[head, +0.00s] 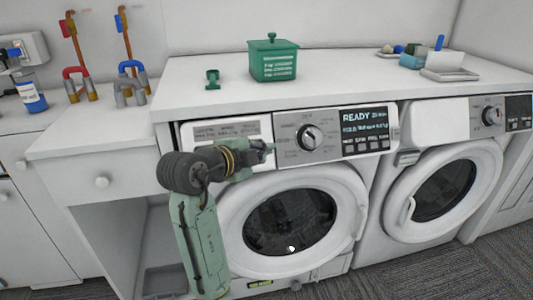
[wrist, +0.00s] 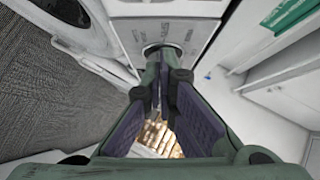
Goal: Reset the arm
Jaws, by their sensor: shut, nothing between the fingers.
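My arm (head: 200,220) rises in front of the left washing machine (head: 262,225) and bends at a dark ribbed joint. My gripper (head: 268,152) is at the left part of that machine's control panel, left of the round dial (head: 310,138). In the wrist view, my gripper (wrist: 164,62) shows green fingers with purple inner pads, shut at the tips with nothing held. The tips overlap a round dark and silver part of a panel in that view. I cannot tell whether they touch it.
A green lidded box (head: 273,60) and a small green scoop (head: 212,79) stand on the white counter (head: 340,85). A second washing machine (head: 440,185) is at the right. Pipe fittings (head: 80,85) stand at the left. Grey carpet (head: 440,270) lies in front.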

